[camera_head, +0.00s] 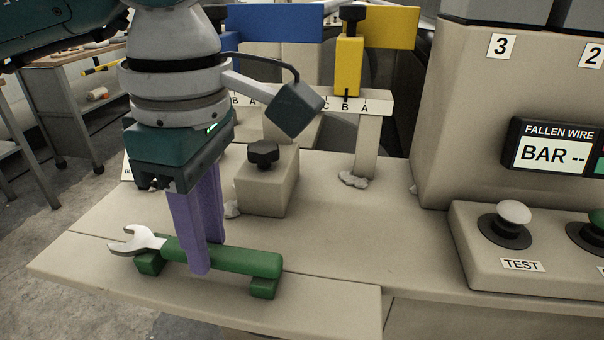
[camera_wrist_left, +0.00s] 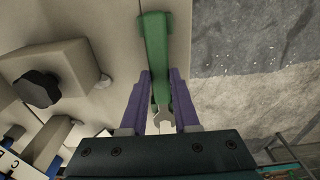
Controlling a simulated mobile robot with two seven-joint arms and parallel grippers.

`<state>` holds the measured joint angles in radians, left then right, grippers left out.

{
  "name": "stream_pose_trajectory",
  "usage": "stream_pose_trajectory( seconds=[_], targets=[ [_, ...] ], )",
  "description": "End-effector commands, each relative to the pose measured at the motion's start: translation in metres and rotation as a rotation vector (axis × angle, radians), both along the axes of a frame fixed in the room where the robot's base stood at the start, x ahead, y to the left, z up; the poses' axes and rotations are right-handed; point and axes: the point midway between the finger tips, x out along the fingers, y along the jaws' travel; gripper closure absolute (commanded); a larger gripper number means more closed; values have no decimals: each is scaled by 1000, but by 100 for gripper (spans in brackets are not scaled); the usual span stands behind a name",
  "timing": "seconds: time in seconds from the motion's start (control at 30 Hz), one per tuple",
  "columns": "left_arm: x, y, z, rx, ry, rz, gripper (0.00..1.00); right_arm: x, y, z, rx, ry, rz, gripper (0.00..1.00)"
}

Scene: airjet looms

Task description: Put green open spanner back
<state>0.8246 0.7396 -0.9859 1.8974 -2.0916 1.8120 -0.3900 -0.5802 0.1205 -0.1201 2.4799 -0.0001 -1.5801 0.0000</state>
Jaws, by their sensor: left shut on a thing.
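The green open spanner (camera_head: 225,257) has a green handle and a silver open jaw. In the head view it lies level at the front left of the loom's beige ledge, with its jaw pointing left. A green rest block (camera_head: 149,264) is under the jaw end and another green block (camera_head: 264,288) is under the handle end. The spanner appears to touch both. My left gripper (camera_head: 208,256) points down, its purple fingers shut on the handle. The left wrist view shows the spanner (camera_wrist_left: 155,45) between the fingers (camera_wrist_left: 160,100). My right gripper is out of view.
A beige block with a black knob (camera_head: 263,154) stands just behind the left gripper. A yellow bracket (camera_head: 348,65) and blue panel (camera_head: 275,23) are further back. A button box with a TEST button (camera_head: 514,212) is at right. The ledge's middle is clear.

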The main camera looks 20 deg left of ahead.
Motion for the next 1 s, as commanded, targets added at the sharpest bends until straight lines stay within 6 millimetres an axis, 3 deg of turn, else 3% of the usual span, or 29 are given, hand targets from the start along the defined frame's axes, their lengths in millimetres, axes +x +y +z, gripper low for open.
stream_pose_trajectory(
  seconds=[0.03, 0.33, 0.5, 0.77, 1.0],
  targets=[
    [0, 0, 0, 0, 0, 0, 69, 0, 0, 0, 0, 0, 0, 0],
    [0, 0, 0, 0, 0, 0, 36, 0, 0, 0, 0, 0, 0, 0],
    [0, 0, 0, 0, 0, 0, 36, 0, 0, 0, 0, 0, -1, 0],
    [0, 0, 0, 0, 1, 0, 7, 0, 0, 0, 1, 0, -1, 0],
    [0, 0, 0, 0, 0, 0, 6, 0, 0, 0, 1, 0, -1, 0]
  ],
)
